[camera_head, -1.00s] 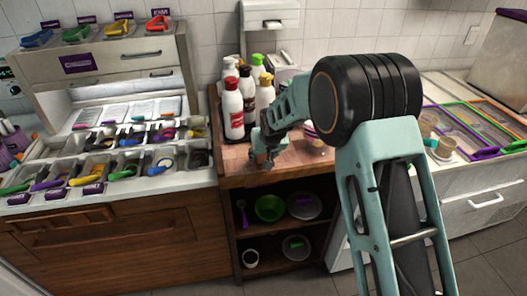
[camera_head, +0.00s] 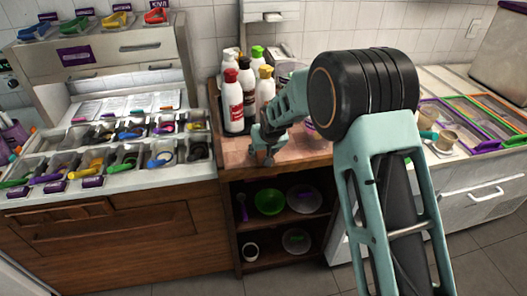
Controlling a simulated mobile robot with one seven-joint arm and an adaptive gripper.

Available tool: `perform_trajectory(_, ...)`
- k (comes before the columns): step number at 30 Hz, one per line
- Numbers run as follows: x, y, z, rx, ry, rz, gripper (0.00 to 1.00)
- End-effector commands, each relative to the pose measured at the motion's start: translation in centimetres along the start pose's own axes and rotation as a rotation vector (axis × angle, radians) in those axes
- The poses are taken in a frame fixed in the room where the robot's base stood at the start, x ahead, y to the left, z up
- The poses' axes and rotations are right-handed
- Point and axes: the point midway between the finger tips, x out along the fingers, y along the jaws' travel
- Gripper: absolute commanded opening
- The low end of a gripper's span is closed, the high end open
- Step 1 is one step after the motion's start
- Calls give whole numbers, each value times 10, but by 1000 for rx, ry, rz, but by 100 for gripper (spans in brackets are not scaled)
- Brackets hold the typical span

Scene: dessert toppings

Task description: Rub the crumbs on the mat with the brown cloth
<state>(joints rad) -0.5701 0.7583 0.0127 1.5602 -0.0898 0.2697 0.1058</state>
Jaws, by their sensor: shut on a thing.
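My gripper (camera_head: 264,157) is low over the wooden counter in front of the bottles, pointing down. Its fingers are small and dark at this distance. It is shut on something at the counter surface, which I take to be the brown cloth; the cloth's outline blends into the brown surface. A pinkish-brown mat (camera_head: 238,155) appears to lie on the counter under and around the gripper, but its edges are hard to make out. Crumbs are too small to tell. My forearm hides the counter to the right.
Several sauce bottles (camera_head: 235,103) stand close behind my gripper. Topping bins (camera_head: 120,150) with coloured scoops fill the left counter. Cups (camera_head: 446,141) and framed trays (camera_head: 465,120) are on the right. Open shelves below hold a green bowl (camera_head: 270,202).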

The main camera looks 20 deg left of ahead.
Motion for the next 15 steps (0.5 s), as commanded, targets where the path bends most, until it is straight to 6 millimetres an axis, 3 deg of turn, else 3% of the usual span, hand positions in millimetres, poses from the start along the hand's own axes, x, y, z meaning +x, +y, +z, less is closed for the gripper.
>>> perform_trajectory(15, 10, 0, 6, 0, 0, 0, 7)
